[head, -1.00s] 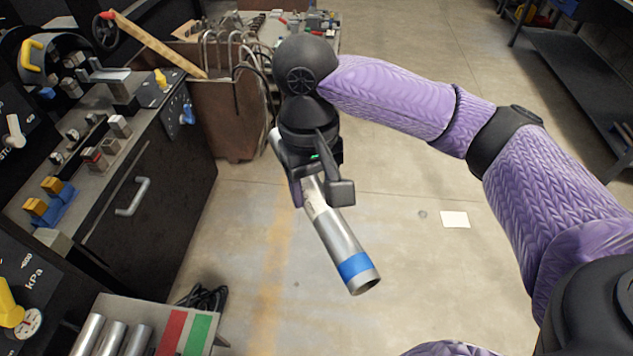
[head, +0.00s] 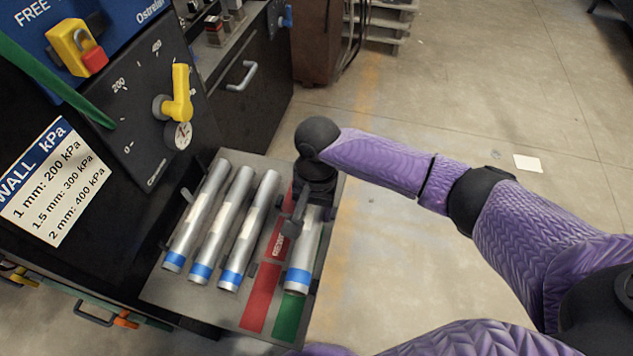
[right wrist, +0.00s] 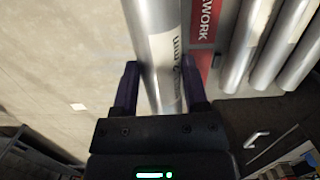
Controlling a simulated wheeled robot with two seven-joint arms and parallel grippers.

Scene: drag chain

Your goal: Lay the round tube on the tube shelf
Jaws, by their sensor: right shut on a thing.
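The round tube (head: 306,252) is silver with a blue band near its near end. My right gripper (head: 302,205) is shut on it from above, around its upper middle. In the right wrist view the tube (right wrist: 160,50) runs between the two dark fingers (right wrist: 160,88). The tube is over the right side of the grey tube shelf (head: 160,291), above the green strip (head: 287,318). I cannot tell whether it touches the shelf. My left gripper is not in view.
Three similar tubes (head: 240,235) with blue bands lie side by side on the shelf's left part. A red strip (head: 261,297) lies between them and the held tube. A dark panel with a yellow valve handle (head: 181,93) stands behind left.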

